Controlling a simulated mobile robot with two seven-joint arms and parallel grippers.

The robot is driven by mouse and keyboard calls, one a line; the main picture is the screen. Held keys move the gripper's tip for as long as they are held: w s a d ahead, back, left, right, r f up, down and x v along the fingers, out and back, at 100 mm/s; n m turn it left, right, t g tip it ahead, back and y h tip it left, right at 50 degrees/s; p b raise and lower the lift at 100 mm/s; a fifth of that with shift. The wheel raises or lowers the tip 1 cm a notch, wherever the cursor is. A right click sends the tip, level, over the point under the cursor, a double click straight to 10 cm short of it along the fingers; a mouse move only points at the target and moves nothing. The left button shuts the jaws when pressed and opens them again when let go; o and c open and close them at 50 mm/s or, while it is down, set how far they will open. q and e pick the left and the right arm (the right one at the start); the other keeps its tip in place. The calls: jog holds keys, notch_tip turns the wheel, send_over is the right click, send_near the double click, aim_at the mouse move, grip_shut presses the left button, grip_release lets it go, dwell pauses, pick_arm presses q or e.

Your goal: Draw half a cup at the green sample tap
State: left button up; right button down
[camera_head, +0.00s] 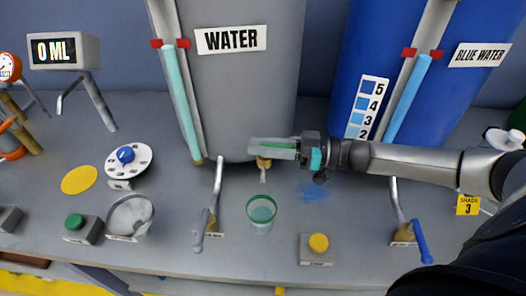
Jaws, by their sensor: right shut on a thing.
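The sample tap (263,164) is a small brass valve with a short spout at the foot of the grey WATER tank. My right gripper (272,147) reaches in from the right and is shut on the green tap handle, part of which shows between its fingers; the fingers hide the rest. A clear cup with a green rim (262,212) stands upright on the bench, just in front of the spout in the picture. I cannot tell whether it holds liquid, and no stream shows clearly. My left gripper is not in view.
The WATER tank (245,100) and BLUE WATER tank (370,50) stand behind. Lever valves (210,215) and (408,225) flank the cup. A yellow button (318,243) is front right. A display (64,51) reads 0 ML. A blue stain (312,194) marks the bench.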

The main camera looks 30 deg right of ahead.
jog(key=shift+n+g+y+b, duration=0.3)
jog(key=shift+n+g+b, duration=0.1)
jog(key=shift+g, duration=0.2)
jog(key=c, duration=0.8)
grip_release()
jog(key=shift+o, duration=0.2)
notch_tip(320, 180, up, 20)
jog(key=p, duration=0.4)
jog(key=shift+p, duration=0.35)
